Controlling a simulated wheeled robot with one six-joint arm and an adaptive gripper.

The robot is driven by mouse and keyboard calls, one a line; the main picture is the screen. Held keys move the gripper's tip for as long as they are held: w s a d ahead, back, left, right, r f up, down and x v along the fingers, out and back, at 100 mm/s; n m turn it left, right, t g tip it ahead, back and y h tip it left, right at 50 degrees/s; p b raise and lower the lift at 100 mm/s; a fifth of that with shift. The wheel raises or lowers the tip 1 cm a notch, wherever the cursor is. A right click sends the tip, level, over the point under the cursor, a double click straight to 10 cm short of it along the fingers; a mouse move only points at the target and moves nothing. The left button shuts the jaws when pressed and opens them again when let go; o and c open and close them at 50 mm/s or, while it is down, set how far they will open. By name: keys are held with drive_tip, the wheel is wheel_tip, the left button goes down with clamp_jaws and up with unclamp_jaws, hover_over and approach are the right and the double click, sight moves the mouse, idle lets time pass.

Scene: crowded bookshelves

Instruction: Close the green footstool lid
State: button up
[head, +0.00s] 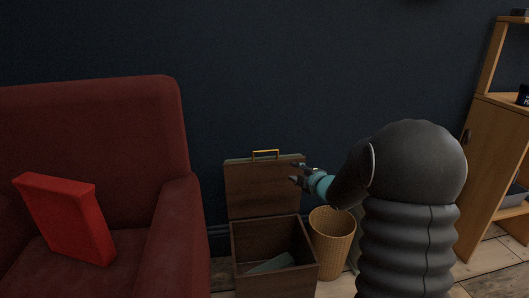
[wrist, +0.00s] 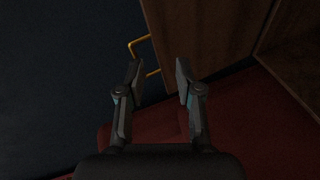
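The footstool is a dark brown wooden box (head: 306,262) on the floor between the armchair and a basket. Its lid (head: 262,188) stands raised and upright at the back, brown inner side showing, with a thin greenish top edge and a brass handle (head: 265,153) on it. A flat grey-green item (head: 272,264) lies inside the box. My gripper (head: 292,173) is in front of the lid's upper right part. In the wrist view my gripper (wrist: 158,72) has its fingers apart with nothing between them; the lid (wrist: 205,35) and handle (wrist: 140,42) lie beyond the fingertips. Contact cannot be told.
A red armchair (head: 100,120) with a red box-shaped object (head: 68,215) on its seat stands at the left, close to the footstool. A wicker basket (head: 332,243) stands right beside the footstool. A wooden shelf cabinet (head: 492,150) is at the far right. A dark wall is behind.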

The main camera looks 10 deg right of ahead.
sight(265, 151)
drive_tip(key=a+r+n+y, duration=0.3)
drive_tip(key=r, duration=0.1)
drive_tip(key=shift+t, duration=0.4)
drive_tip(key=x, duration=0.9)
drive_tip(key=p+x, duration=0.1)
drive_tip(key=x, duration=0.3)
drive_tip(key=shift+w+f, duration=0.35)
drive_tip(key=shift+f, duration=0.05)
drive_tip(key=shift+h, duration=0.3)
clamp_jaws()
